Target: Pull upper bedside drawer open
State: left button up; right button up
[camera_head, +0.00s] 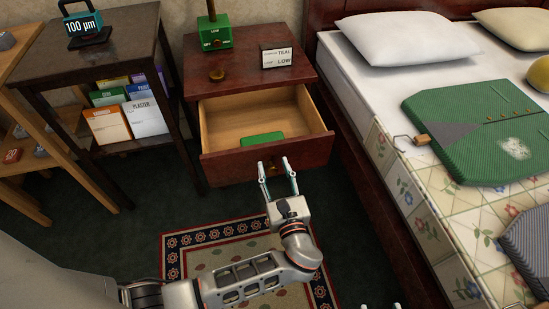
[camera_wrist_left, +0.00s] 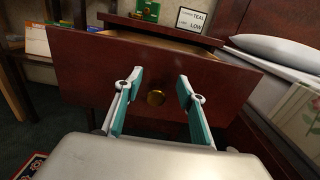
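The upper bedside drawer (camera_head: 222,168) is pulled out from the dark red-brown bedside cabinet (camera_head: 232,72). Its wooden inside shows, with a green block (camera_head: 262,139) lying in it. My left gripper (camera_head: 275,164) is just in front of the drawer front, fingers pointing at it. In the left wrist view, the drawer front (camera_wrist_left: 85,75) fills the middle. Its round brass knob (camera_wrist_left: 156,97) shows between the two open teal-padded fingers (camera_wrist_left: 159,79), with clear space on both sides. Two small tips of my right gripper (camera_head: 381,306) show apart at the head view's bottom edge.
On the cabinet stand a green lamp base (camera_head: 215,32), a TEAL LOW card (camera_head: 277,58) and a brass round piece (camera_head: 217,75). A bed (camera_head: 362,95) stands close on the right, a dark shelf table (camera_head: 85,60) on the left. A patterned rug (camera_head: 215,238) lies in front.

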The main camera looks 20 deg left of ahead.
pick_arm(q)
notch_tip(320, 180, up, 7)
jog(key=shift+f, duration=0.15)
dwell(0.5)
